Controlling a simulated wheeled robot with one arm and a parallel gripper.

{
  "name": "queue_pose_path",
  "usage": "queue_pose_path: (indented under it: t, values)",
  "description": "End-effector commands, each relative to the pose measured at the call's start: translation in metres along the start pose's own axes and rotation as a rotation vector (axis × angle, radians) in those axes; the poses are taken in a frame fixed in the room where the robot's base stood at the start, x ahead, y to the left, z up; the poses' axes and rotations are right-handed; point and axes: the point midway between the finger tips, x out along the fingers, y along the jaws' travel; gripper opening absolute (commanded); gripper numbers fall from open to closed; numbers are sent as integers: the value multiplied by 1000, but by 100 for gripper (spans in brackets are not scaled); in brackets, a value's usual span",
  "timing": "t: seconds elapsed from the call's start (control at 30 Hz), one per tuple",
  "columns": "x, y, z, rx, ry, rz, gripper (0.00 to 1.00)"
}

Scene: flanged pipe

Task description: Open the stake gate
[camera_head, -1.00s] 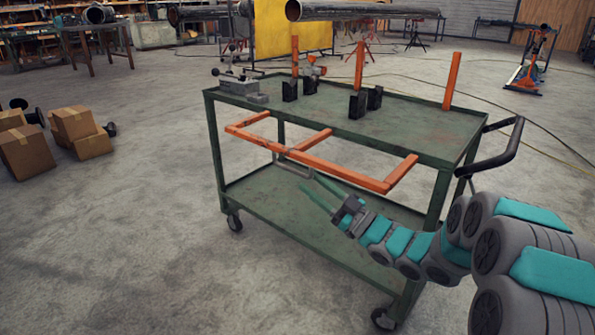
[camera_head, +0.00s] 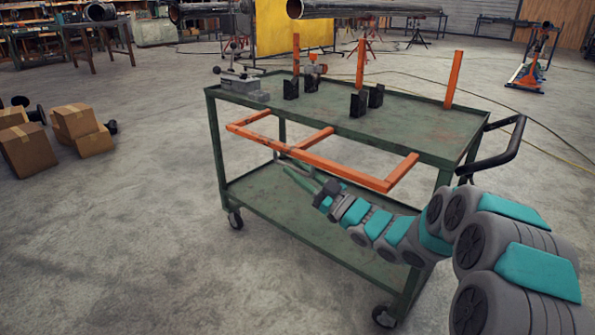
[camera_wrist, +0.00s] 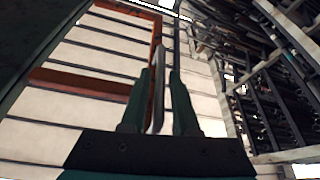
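The stake gate is an orange E-shaped frame (camera_head: 350,172) sticking out from the near long side of the green cart (camera_head: 425,140), around the level of its top. It also shows in the wrist view (camera_wrist: 80,84). A thin grey handle is on its long outer bar; in the wrist view the handle (camera_wrist: 158,105) lies between the two green fingers. My gripper (camera_head: 290,169) is below the outer bar in the head view, also seen in the wrist view (camera_wrist: 160,75). Its fingers are apart, with gaps beside the handle. The head view partly hides the handle.
Orange upright stakes (camera_head: 453,80), black brackets (camera_head: 358,103) and a grey vise (camera_head: 243,83) stand on the cart top. A black push handle (camera_head: 500,150) is at its right end. Cardboard boxes (camera_head: 75,122) stand at left. The floor in front of the cart is clear.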

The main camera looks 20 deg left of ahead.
Motion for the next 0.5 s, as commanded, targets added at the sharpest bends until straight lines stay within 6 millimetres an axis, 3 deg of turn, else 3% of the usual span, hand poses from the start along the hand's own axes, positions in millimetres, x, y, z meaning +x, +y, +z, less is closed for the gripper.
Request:
queue_pose_path:
  t: [0.03, 0.23, 0.5]
  values:
    - [0, 0, 0, 0, 0, 0, 22]
    - [0, 0, 0, 0, 0, 0, 0]
    - [0, 0, 0, 0, 0, 0, 0]
